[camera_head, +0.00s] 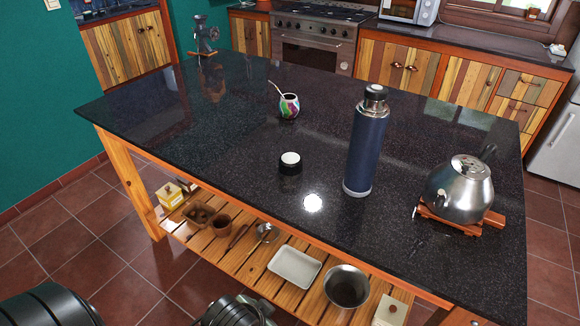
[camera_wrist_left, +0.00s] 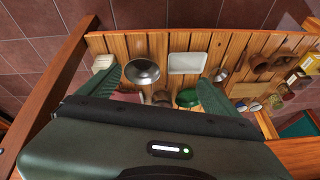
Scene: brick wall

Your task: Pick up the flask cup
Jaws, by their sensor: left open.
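A small dark cup with a white top (camera_head: 290,163) sits on the black countertop, left of a tall blue flask (camera_head: 366,145); it looks like the flask cup. The flask stands upright with a silver and black top. In the left wrist view, my left gripper (camera_wrist_left: 157,77) is open, its two green fingers spread apart with nothing seen held between them. It faces the slatted lower shelf, and the cup is not in that view. My right gripper is not recognisable in either view.
The black counter (camera_head: 220,130) also holds a striped mate gourd with straw (camera_head: 289,105), a steel kettle (camera_head: 460,190) on a wooden trivet and a grinder (camera_head: 204,36). The slatted shelf below holds a white tray (camera_head: 295,267), a metal bowl (camera_head: 347,287) and small items. Counter around the cup is clear.

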